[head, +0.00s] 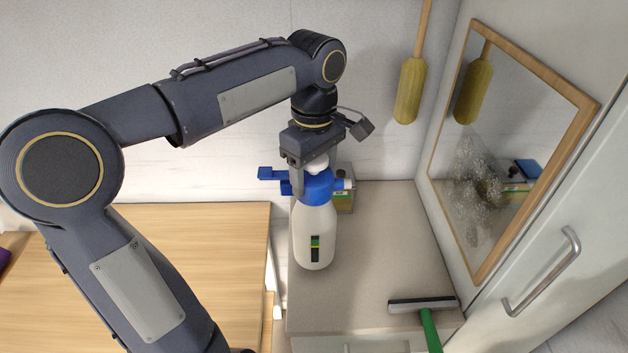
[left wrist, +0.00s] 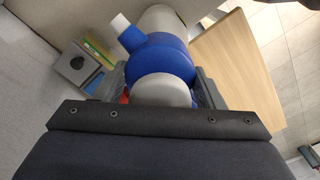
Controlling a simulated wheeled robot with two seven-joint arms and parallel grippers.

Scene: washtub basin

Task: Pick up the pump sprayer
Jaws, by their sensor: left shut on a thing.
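The pump sprayer (head: 314,240) has a white bottle body, a blue head and a pale knob on top. In the head view it is upright over the counter at the back; whether its base touches the counter is hard to tell. My left gripper (head: 312,180) comes down from above and is shut on the sprayer's upper part. In the left wrist view the sprayer's blue head (left wrist: 163,65) sits between the two fingers of my left gripper (left wrist: 160,88). My right gripper is not in view.
The grey counter (head: 390,240) holds a small box (head: 344,199) behind the sprayer and a green-handled squeegee (head: 424,308) at the front right. A wood-framed mirror (head: 520,140) and a cabinet handle (head: 542,272) are at right. A wooden table (head: 230,240) stands left. A yellow brush (head: 408,90) hangs above.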

